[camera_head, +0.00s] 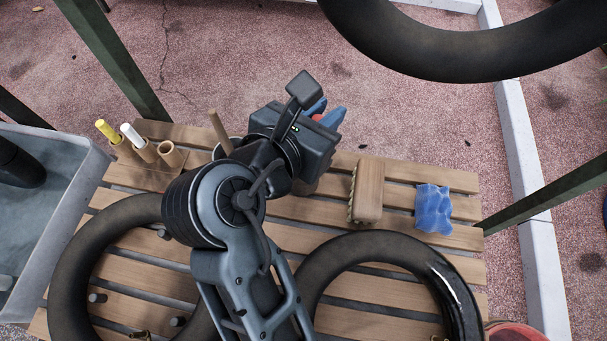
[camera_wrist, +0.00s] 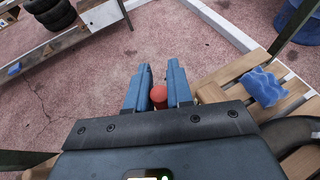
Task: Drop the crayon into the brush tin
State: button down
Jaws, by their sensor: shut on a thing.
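My gripper (camera_head: 325,111) is shut on a red crayon (camera_head: 317,117) above the far side of the slatted wooden table. In the wrist view the red end of the crayon (camera_wrist: 158,97) shows between the blue fingers of my gripper (camera_wrist: 159,70). The rest of the crayon is hidden.
Three wooden tubes stand at the table's (camera_head: 455,181) far left, with a yellow stick (camera_head: 107,130) and a white stick (camera_head: 131,134) in two. A wooden brush (camera_head: 369,190) and blue sponge (camera_head: 433,208) lie right. Black tyres (camera_head: 440,262) cover the front. A grey basin (camera_head: 80,190) stands left.

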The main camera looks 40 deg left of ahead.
jog(key=c, duration=0.9)
grip_release()
jog(key=v, duration=0.7)
jog(key=shift+s, duration=0.35)
jog(key=shift+s, duration=0.1)
